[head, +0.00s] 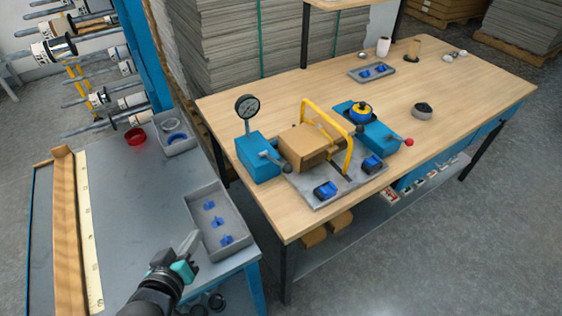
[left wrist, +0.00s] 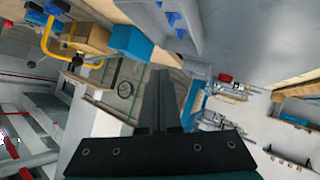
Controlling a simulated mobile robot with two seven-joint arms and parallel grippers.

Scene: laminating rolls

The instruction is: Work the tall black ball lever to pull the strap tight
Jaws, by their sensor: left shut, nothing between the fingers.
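A blue unit (head: 258,157) with a dial gauge (head: 246,106) stands at the left of the wooden bench; a short grey lever (head: 271,158) with a dark end projects from it. A cardboard box (head: 303,147) sits beside it under a yellow arch (head: 349,150). A second blue unit (head: 378,138) carries a red-ball lever (head: 408,142). A small dark knob shows near the arch; I cannot tell whether it is the tall black ball lever. My left gripper (head: 191,242) is shut and empty beside the grey tray, away from the levers; its fingers show in the left wrist view (left wrist: 160,98).
The grey tray (head: 241,252) with blue clips lies on the side table. A roll rack (head: 90,75) stands at the upper left. The bench's right side (head: 470,85) is mostly clear.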

